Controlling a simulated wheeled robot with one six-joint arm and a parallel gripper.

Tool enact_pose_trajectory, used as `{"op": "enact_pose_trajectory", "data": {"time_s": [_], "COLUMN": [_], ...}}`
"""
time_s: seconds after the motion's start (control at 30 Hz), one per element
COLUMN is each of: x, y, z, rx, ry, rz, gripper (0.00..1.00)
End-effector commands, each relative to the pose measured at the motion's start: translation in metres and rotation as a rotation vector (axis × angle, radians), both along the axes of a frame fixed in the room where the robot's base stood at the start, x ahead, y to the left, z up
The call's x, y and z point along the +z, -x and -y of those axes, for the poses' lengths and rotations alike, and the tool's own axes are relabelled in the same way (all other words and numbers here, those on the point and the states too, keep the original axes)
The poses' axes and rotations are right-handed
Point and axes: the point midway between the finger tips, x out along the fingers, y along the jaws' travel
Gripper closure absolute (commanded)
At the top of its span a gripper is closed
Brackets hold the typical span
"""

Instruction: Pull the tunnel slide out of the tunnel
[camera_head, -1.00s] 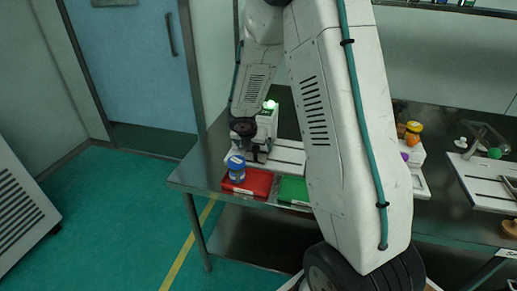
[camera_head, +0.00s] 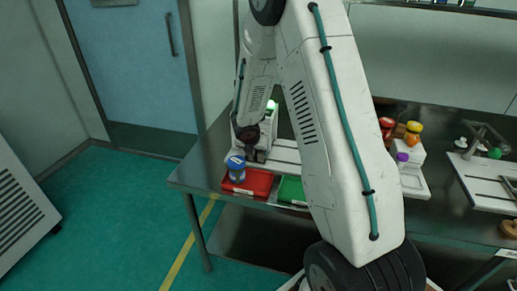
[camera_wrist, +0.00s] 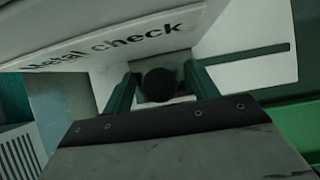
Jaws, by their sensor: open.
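The tunnel is a white housing lettered "Metal check" (camera_wrist: 115,42) across the upper part of the wrist view. In the head view it is a white box (camera_head: 268,128) at the table's left end, partly hidden by my arm. A dark round knob (camera_wrist: 158,84), which looks like the slide's handle, shows under the housing. My gripper (camera_wrist: 160,88) is open, with one green finger on each side of the knob. I cannot tell whether either finger touches it. In the head view my gripper (camera_head: 249,153) is small and dark, close to the housing; the slide's body is not clear.
A red tray (camera_head: 262,184) with a blue-lidded jar (camera_head: 236,168) and a green tray (camera_head: 291,190) lie at the front edge. A white slotted plate (camera_wrist: 245,66) is beside the knob. Jars (camera_head: 413,130) and another white fixture (camera_head: 480,182) stand to the right.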

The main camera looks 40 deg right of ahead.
Motion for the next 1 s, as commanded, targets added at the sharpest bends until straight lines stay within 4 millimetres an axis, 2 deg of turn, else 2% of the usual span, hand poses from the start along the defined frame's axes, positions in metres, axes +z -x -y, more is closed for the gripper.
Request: {"op": "enact_pose_trajectory", "data": {"time_s": [0.53, 1.0], "x": [0.000, 0.000], "y": [0.001, 0.023], "z": [0.001, 0.018], "rx": [0.000, -0.001], "ry": [0.000, -0.001], "rz": [0.000, -0.001], "gripper": [0.49, 0.49]}}
